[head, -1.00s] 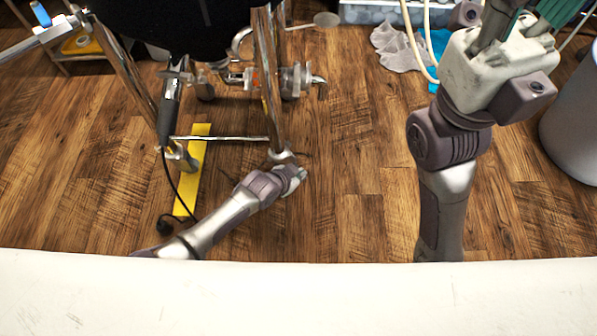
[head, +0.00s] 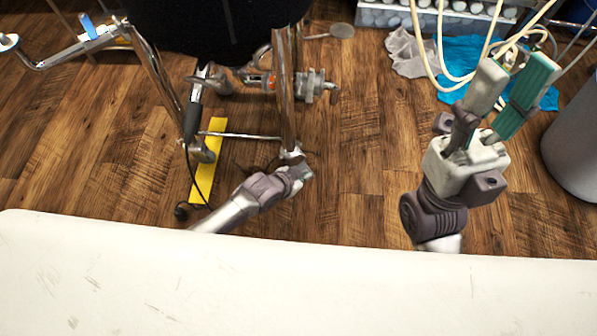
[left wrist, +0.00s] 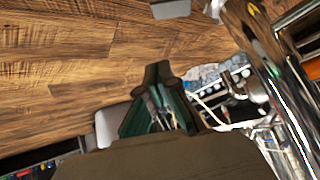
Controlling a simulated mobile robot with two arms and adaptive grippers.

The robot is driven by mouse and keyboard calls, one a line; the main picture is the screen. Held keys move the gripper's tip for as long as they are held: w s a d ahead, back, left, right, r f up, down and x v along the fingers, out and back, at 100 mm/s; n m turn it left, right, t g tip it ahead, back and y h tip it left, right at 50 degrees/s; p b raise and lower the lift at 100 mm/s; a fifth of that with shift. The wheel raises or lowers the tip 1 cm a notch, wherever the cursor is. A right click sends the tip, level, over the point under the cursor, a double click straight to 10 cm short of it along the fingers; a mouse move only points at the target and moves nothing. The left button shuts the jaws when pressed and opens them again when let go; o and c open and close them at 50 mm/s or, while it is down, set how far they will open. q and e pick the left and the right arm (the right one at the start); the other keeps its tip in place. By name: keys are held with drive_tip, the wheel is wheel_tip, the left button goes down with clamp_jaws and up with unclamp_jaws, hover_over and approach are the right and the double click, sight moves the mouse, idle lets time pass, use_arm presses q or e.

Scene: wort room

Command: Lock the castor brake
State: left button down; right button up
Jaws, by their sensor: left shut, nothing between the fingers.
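My left gripper (left wrist: 158,75) is shut and empty in the left wrist view, its dark green fingertips together. In the head view my left arm reaches in low, and its wrist is close to the foot (head: 292,153) of the stand's right-hand chrome leg (head: 287,95). The fingers are hidden there. That leg also runs along the right side of the left wrist view (left wrist: 268,75). I cannot make out the castor's brake lever, nor whether the gripper touches the foot. My right gripper (head: 514,72) is open and empty at the right, green pads facing up and apart.
A black vessel (head: 215,30) sits above the chrome legs. A thin crossbar (head: 240,136) joins them low down. A yellow strip (head: 207,165) and a black cable lie on the floor. Hoses (head: 440,60), cloths (head: 408,52) and a grey bin (head: 575,150) are at the right. The middle floor is clear.

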use_arm(q)
drive_tip(key=shift+s+d+p+v, duration=0.1)
drive_tip(key=shift+p+v, duration=0.3)
drive_tip(key=shift+v, duration=0.65)
drive_tip(key=shift+s+d+p+v, duration=0.1)
drive_tip(key=shift+p+v, duration=0.3)
drive_tip(key=shift+v, duration=0.7)
drive_tip(key=shift+f, duration=0.1)
